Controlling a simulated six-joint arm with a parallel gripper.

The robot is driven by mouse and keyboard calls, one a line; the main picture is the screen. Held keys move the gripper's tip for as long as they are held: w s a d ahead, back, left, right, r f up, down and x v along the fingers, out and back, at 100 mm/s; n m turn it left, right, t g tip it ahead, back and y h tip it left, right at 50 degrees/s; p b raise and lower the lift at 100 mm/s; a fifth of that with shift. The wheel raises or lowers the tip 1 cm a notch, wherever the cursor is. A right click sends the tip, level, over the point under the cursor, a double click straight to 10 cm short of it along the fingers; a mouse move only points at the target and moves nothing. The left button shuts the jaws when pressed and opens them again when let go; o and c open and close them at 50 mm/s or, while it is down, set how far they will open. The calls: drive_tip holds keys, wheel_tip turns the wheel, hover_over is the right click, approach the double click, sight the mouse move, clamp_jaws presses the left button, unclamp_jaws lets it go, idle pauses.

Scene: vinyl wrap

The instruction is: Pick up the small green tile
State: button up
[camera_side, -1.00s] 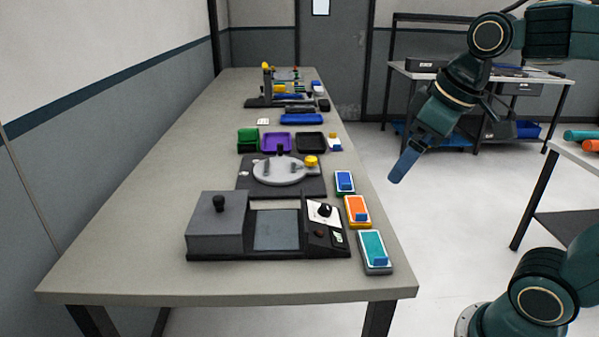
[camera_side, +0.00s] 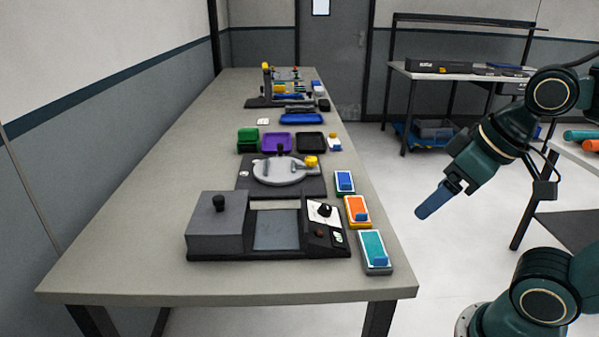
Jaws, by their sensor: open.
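Three small rectangular pieces lie in a row along the table's right edge. The farthest has a green rim and a blue top (camera_side: 344,182), the middle one is orange with a yellow rim (camera_side: 356,208), and the nearest is teal-green on a grey base (camera_side: 372,245). A blue block sits on each of the nearer two. A stack of green pieces (camera_side: 248,140) lies farther back. I cannot tell which is the small green tile. My gripper (camera_side: 428,208), with blue fingers, hangs off the table's right side, open and apart from all of them.
A grey machine with a black knob (camera_side: 217,228) stands at the front of the table (camera_side: 130,250). Behind it are a round grey plate fixture (camera_side: 285,172), a purple tray (camera_side: 276,143) and a black tray (camera_side: 310,143). The table's left side is clear.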

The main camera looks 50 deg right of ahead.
drive_tip(key=w+d+r+m+g, duration=0.1)
drive_tip(key=w+r, duration=0.1)
drive_tip(key=w, duration=0.2)
drive_tip(key=w+d+r+m, duration=0.1)
drive_tip(key=w+d+r, duration=0.15)
drive_tip(key=w, duration=0.25)
drive_tip(key=m+g, duration=0.5)
drive_tip(key=m, duration=0.3)
hover_over(344, 181)
wheel_tip(344, 181, down, 12)
drive_tip(key=shift+w+f, duration=0.1)
drive_tip(key=shift+f, duration=4.15)
drive_tip(key=shift+d+f, duration=0.1)
drive_tip(key=shift+f, duration=2.5)
